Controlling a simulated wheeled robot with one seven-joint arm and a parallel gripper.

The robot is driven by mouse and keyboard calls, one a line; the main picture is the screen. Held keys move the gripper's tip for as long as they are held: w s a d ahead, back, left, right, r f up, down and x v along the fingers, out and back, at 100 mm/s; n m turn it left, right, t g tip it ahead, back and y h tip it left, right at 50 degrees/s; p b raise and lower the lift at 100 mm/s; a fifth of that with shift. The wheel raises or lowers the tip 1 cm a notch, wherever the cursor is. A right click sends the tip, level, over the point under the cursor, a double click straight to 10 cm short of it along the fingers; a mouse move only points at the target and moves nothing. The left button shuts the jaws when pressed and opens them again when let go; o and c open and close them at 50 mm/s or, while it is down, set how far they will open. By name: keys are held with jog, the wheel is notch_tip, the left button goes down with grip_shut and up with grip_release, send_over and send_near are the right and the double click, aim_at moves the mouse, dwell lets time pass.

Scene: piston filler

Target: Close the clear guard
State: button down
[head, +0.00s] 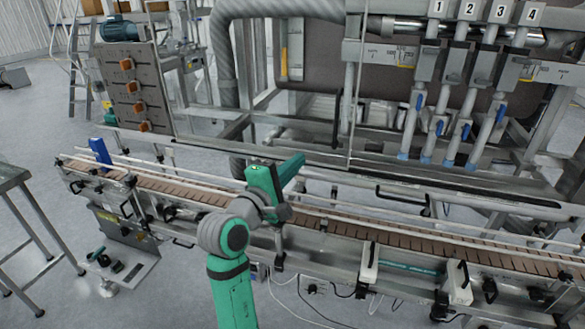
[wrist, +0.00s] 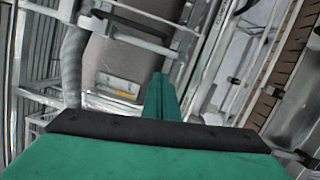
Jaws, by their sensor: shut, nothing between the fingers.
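The clear guard is hard to make out because its panel is see-through. A thin upright edge (head: 355,90) and a long low rail with a black handle bar (head: 465,197) at the front of the filler may belong to it; I cannot tell how far it is open. My gripper (head: 300,164) is green, shut and empty. It is above the conveyor, pointing right and away, left of the black bar and apart from it in the head view. In the wrist view the shut fingers (wrist: 161,92) point toward the machine frame, with nothing held.
The conveyor (head: 330,226) with brown slats runs across the front, with guide rails along it. Numbered filling nozzles (head: 468,90) hang at the right. A control panel (head: 133,90) stands left. A grey table (head: 15,180) is at the left edge.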

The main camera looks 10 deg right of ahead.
jog(key=w+d, duration=0.1)
jog(key=d, duration=0.1)
jog(key=w+d, duration=0.1)
jog(key=d, duration=0.1)
jog(key=w+d, duration=0.1)
jog(key=d, duration=0.1)
jog(key=shift+w+d+r, duration=0.1)
jog(key=shift+w+r, duration=0.05)
jog(key=shift+r, duration=0.25)
jog(key=shift+s+d+r, duration=0.1)
jog(key=shift+s+d, duration=0.15)
jog(key=shift+d, duration=0.1)
jog(key=shift+s, duration=0.1)
